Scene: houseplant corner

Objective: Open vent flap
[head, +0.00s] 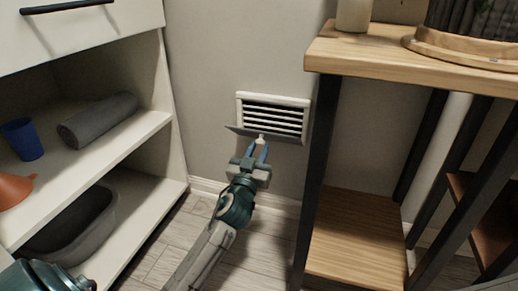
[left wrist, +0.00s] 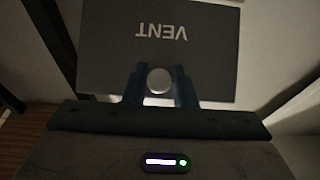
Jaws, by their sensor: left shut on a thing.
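The vent (head: 273,97) is a white frame with dark slats, low on the wall between the shelf unit and the wooden stand. Its grey flap (head: 238,130) is tilted out from the wall at the lower edge of the frame, and the slats show above it. In the left wrist view the flap (left wrist: 210,70) carries the word VENT, upside down. A pale round knob (left wrist: 159,80) is on it. My left gripper (head: 261,149) is shut on the knob, one blue finger on each side. My right gripper is not in view.
A white shelf unit (head: 130,138) stands on the left, holding a rolled grey cloth (head: 97,119), a blue cup (head: 22,139) and a dark basin (head: 72,225). A wooden stand (head: 345,55) with black legs is close on the right. Floor (head: 270,235) shows between them.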

